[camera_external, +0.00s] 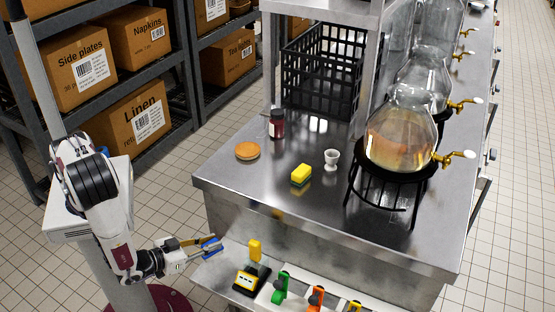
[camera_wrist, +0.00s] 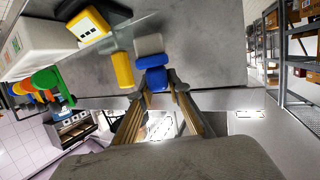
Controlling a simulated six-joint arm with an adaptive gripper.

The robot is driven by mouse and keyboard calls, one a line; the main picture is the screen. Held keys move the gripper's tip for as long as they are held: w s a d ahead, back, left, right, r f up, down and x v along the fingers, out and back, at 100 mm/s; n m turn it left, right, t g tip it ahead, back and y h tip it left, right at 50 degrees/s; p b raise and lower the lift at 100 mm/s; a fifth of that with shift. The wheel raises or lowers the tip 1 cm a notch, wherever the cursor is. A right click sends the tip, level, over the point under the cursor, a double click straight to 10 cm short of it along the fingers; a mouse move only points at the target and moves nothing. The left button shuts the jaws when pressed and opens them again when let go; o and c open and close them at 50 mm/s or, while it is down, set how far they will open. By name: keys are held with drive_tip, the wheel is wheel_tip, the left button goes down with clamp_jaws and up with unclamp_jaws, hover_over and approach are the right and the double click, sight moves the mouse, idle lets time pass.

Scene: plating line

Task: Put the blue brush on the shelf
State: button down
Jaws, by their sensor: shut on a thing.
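The blue brush (camera_external: 210,245) is between the fingertips of my gripper (camera_external: 198,246), which is shut on it in the external view. It is held out in front of the counter at the lower left, near the left end of the low steel ledge (camera_external: 215,270). In the wrist view the blue brush (camera_wrist: 154,79) shows beyond the fingertips of my gripper (camera_wrist: 160,98). A steel shelf (camera_external: 315,6) stands above the counter at the top of the external view. I cannot tell which surface the task calls the shelf.
On the ledge stand a yellow-and-black device (camera_external: 246,281) and green (camera_external: 280,289) and orange (camera_external: 316,298) handled items. The counter holds a bun (camera_external: 247,151), jar (camera_external: 277,124), sponge (camera_external: 301,175), white cup (camera_external: 331,159), black crate (camera_external: 320,75) and glass dispensers (camera_external: 400,140). Boxed racks stand at left.

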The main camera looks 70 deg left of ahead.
drive_tip(key=shift+f, duration=0.6)
drive_tip(key=shift+f, duration=0.2)
drive_tip(key=shift+f, duration=3.2)
drive_tip(key=shift+f, duration=0.6)
drive_tip(key=c, duration=1.8)
unclamp_jaws()
drive_tip(key=shift+s, duration=0.1)
drive_tip(key=shift+v, duration=5.95)
